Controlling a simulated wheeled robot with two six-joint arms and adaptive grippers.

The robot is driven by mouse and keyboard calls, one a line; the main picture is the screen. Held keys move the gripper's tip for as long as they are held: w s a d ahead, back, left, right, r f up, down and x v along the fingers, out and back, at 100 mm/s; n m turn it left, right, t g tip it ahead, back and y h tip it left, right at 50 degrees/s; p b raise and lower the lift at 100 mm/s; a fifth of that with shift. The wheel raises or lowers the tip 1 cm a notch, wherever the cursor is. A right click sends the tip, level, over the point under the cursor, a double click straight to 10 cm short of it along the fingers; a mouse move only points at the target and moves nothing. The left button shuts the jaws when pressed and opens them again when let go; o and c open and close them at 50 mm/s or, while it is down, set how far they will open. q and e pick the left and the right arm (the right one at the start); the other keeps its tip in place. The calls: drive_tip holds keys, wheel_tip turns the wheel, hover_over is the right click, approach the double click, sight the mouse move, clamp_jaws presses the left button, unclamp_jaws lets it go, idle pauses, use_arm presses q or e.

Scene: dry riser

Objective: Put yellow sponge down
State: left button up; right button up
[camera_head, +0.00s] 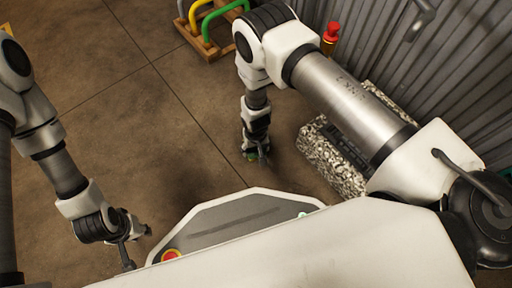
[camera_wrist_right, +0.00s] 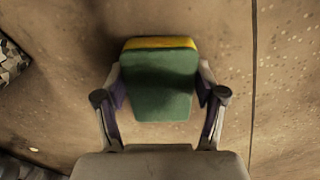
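The sponge (camera_wrist_right: 158,85) has a green face and a yellow edge and sits between the two fingers of my right gripper (camera_wrist_right: 160,90) in the right wrist view. The fingers press on its left and right sides, so the gripper is shut on it. In the head view my right gripper (camera_head: 255,158) points down at the floor, with a bit of green at its tip. I cannot tell how far the sponge is above the floor. My left gripper (camera_head: 138,249) is at the lower left with its fingers spread and nothing between them.
The brown tiled floor (camera_head: 130,110) is clear left of my right gripper. A speckled stone planter (camera_head: 331,160) stands just to its right, before a corrugated metal wall (camera_head: 375,45). A wooden rack with coloured hoops (camera_head: 207,45) and a red-topped object (camera_head: 330,35) are at the back.

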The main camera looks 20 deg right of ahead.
sight(256, 148)
drive_tip(key=shift+o, duration=0.6)
wheel_tip(256, 148, up, 12)
drive_tip(key=p, duration=1.2)
drive_tip(key=shift+r, duration=0.2)
drive_tip(key=s+d+r, duration=0.6)
drive_tip(key=s, duration=0.3)
drive_tip(key=s+d+r, duration=0.5)
drive_tip(key=s+r, duration=0.1)
drive_tip(key=s, duration=0.4)
drive_tip(key=shift+s+d, duration=0.25)
drive_tip(key=shift+d, duration=0.1)
